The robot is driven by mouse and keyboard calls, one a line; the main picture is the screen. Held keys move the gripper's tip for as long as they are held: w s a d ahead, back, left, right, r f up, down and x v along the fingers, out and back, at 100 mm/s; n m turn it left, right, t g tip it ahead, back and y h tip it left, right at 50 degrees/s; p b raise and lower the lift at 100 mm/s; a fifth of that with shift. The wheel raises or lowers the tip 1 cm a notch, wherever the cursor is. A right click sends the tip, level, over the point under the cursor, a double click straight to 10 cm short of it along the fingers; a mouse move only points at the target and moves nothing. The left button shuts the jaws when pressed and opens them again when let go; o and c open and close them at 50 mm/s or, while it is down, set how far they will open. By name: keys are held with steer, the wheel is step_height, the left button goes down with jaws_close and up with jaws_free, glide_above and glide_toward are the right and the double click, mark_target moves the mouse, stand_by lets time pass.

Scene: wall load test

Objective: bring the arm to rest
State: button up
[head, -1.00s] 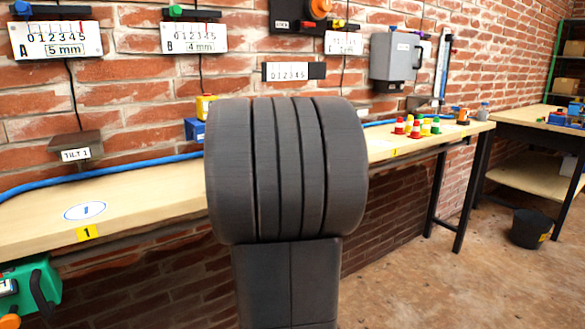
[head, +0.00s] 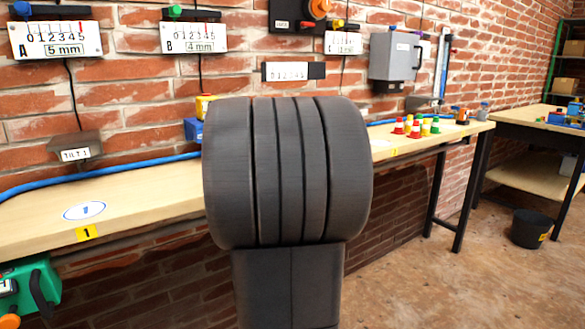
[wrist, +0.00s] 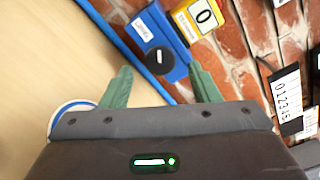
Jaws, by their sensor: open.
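My gripper (wrist: 161,88) shows in the wrist view with its two green fingers spread apart and nothing between them. Past the fingertips is a blue box (wrist: 155,45) with a round black knob, with a yellow block (wrist: 196,18) marked 0 beside it. In the head view my own dark arm fills the middle and hides the gripper and part of the bench. The yellow block (head: 205,104) and the blue box (head: 193,130) partly show left of the arm.
A wooden bench (head: 140,200) runs along the brick wall, with a blue hose (head: 100,174) at its back. Small coloured cones (head: 415,128) stand on its right part. Gauge boards (head: 57,40) and a grey box (head: 395,56) hang above.

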steer(key=v, duration=1)
steer(key=x, duration=1.3)
steer(key=shift+w+a, duration=0.25)
steer(key=shift+d+r+m+p, duration=0.1)
steer(key=shift+r+m+p, duration=0.1)
steer(key=shift+m+p, duration=0.4)
steer(key=shift+s+m+p, duration=0.1)
steer(key=shift+m+p, duration=0.7)
steer(key=shift+p, duration=0.25)
steer(key=m+p, duration=0.4)
steer(key=p, duration=0.1)
steer(key=shift+m, duration=0.4)
steer(key=m+p, duration=0.4)
steer(key=p, duration=0.1)
steer(key=shift+d, duration=0.1)
steer(key=v, duration=0.6)
steer(key=shift+s+d+f, duration=0.15)
steer(key=shift+s+f, duration=0.05)
steer(key=shift+s, duration=0.1)
steer(key=shift+r, duration=0.15)
